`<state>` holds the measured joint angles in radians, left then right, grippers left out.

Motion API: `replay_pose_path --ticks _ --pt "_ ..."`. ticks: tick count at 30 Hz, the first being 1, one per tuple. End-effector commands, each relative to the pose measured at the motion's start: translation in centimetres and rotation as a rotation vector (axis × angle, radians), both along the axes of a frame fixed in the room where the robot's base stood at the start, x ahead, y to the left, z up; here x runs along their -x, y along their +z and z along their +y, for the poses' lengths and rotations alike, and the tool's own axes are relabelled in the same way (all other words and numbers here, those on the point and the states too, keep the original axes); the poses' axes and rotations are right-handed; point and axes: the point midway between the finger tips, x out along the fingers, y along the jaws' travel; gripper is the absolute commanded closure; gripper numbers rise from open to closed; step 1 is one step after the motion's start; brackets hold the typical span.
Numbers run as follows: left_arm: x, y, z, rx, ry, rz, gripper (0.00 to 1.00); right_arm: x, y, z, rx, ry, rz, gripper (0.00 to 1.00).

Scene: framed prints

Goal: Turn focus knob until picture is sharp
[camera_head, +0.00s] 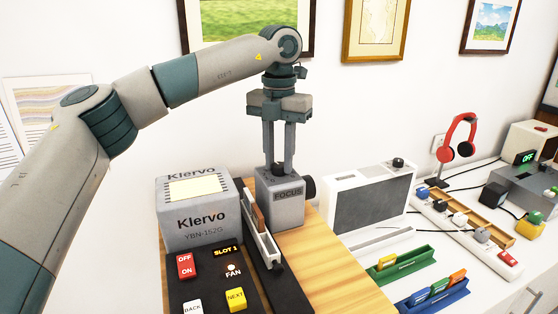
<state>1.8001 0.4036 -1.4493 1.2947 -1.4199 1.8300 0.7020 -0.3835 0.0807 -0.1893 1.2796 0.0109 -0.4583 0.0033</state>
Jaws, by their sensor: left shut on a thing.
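A grey Klervo projector (195,215) stands on a wooden board. Beside it is a small grey block marked FOCUS (288,207), with a black round lens-like part (309,187) on its right side. My left gripper (279,168) points straight down at the top of this block, its fingers shut on the focus knob, which they mostly hide. A projected picture cannot be made out in this view, so I cannot tell its sharpness. My right gripper is not in view.
A control panel with ON/OFF, FAN, NEXT and BACK buttons (205,280) lies in front. A slide tray (262,240) stands close by. To the right are a white speaker-like box (370,200), slide racks (400,264), a power strip and red headphones (460,140). Framed prints (376,28) hang behind.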

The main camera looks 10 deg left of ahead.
Motion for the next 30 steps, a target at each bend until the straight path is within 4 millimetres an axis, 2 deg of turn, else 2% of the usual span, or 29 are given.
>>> replay_pose_path --ticks 12,13,15,25,30 --pt "-0.08 0.20 0.02 0.001 0.010 -0.004 0.96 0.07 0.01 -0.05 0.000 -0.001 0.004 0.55" --pt "-0.08 0.20 0.02 0.001 0.010 -0.004 0.69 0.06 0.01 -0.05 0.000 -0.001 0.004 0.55" --pt "-0.07 0.19 0.03 0.001 0.009 -0.004 0.55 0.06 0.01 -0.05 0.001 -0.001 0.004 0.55" --pt "-0.03 0.14 0.00 0.000 0.008 -0.002 0.55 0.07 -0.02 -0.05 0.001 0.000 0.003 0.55" --pt "-0.05 0.84 -0.03 0.000 0.008 -0.002 0.55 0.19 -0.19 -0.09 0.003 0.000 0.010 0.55"
